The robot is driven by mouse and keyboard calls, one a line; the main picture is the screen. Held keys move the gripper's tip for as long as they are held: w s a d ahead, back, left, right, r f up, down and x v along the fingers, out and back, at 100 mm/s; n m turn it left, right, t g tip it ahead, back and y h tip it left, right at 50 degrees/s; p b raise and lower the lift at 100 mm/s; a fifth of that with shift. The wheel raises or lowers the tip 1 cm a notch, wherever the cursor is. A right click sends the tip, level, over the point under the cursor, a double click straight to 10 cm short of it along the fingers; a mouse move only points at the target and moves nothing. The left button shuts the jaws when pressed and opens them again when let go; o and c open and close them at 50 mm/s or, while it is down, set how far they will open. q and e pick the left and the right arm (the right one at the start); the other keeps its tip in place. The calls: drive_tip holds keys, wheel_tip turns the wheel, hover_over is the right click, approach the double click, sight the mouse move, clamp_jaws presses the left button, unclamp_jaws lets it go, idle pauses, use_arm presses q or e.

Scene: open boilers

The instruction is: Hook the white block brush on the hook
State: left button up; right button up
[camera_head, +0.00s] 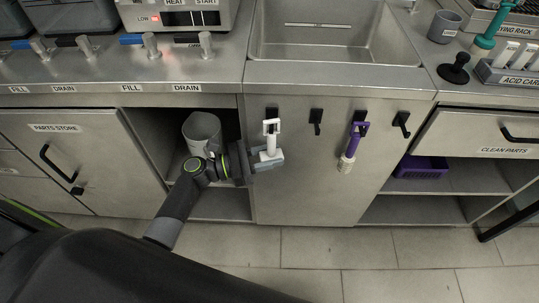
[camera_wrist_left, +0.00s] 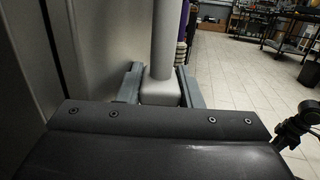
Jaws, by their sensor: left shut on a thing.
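The white block brush (camera_head: 271,141) is upright at the left of the cabinet panel, with its loop at the top. My left gripper (camera_head: 266,160) is shut on its block end at the bottom. In the left wrist view the brush's block (camera_wrist_left: 160,88) sits between the two fingers, and its handle rises out of frame. The loop overlaps the leftmost black hook (camera_head: 272,112), just below the hook's top. I cannot tell whether the loop is around the hook or in front of it. A dark part at the right edge (camera_wrist_left: 298,127) may be my right gripper; its jaws are unclear.
An empty black hook (camera_head: 316,116) is to the right. A purple brush (camera_head: 352,145) hangs on another hook, and a further hook (camera_head: 401,120) is bare. A grey bin (camera_head: 202,128) stands on the open shelf behind my left arm. The sink edge (camera_head: 340,75) is above.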

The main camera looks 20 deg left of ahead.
use_arm(q)
drive_tip(key=shift+w+a+f, duration=0.1)
drive_tip(key=shift+w+f, duration=0.1)
drive_tip(key=o, duration=1)
drive_tip(key=shift+s+a+f, duration=0.15)
drive_tip(key=shift+a, duration=0.2)
drive_tip(key=shift+o, duration=0.8)
drive_tip(key=v, duration=1.2)
drive_tip(key=shift+b, duration=0.45)
drive_tip(key=v, duration=0.4)
drive_tip(key=shift+s+a, duration=0.15)
drive_tip(key=shift+s, duration=0.2)
use_arm(e)
drive_tip(key=w+r, duration=0.1)
drive_tip(key=a+r, duration=0.1)
drive_tip(key=shift+w+r, duration=0.3)
drive_tip(key=shift+w, duration=0.05)
